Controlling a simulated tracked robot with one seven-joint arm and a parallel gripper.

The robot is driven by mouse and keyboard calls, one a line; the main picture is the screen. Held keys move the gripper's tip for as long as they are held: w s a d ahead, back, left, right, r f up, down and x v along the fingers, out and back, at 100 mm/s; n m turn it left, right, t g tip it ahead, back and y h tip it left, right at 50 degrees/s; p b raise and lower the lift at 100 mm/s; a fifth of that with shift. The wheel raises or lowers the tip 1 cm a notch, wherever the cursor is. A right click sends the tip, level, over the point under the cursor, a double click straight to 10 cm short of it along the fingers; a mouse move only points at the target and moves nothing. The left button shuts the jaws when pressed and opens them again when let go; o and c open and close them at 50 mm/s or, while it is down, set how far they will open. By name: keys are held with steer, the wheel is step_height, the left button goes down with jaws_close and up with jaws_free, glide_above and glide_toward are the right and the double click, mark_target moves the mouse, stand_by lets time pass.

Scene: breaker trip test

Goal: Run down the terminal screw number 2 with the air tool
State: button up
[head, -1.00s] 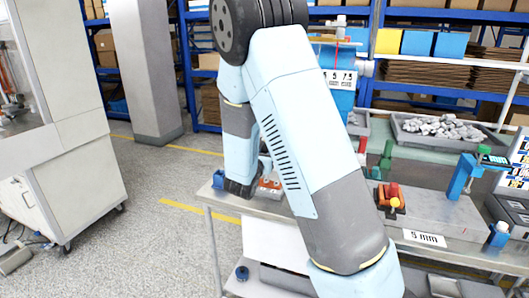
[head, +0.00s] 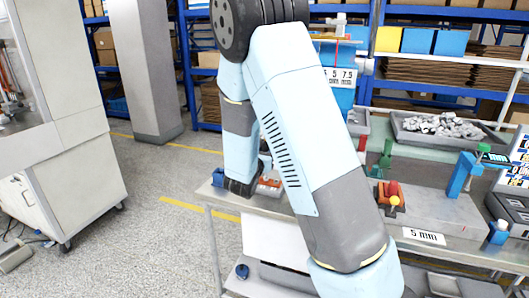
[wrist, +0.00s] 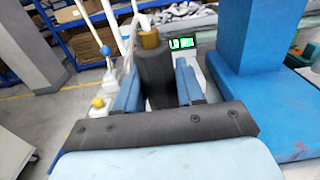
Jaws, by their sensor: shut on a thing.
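In the wrist view my gripper (wrist: 158,88) has its two blue fingers closed around a dark grey cylinder with a brownish-gold end, which looks like the air tool (wrist: 155,72). The tool's working tip is not visible. In the head view the gripper and tool are largely hidden behind my arm, over the left end of the bench. A small orange-red and white unit (head: 268,188) sits on the bench there, partly covered by my arm. I cannot make out terminal screw number 2 in either view.
A blue stand (head: 462,176) and an orange block with a red knob (head: 389,195) are on the bench (head: 440,250) to the right. A tray of grey parts (head: 440,128) lies behind. A blue column (wrist: 243,40) stands close right of the gripper in the wrist view.

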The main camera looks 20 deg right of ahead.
steer(key=shift+f, duration=0.25)
stand_by(2.0)
steer(key=shift+r, duration=3.55)
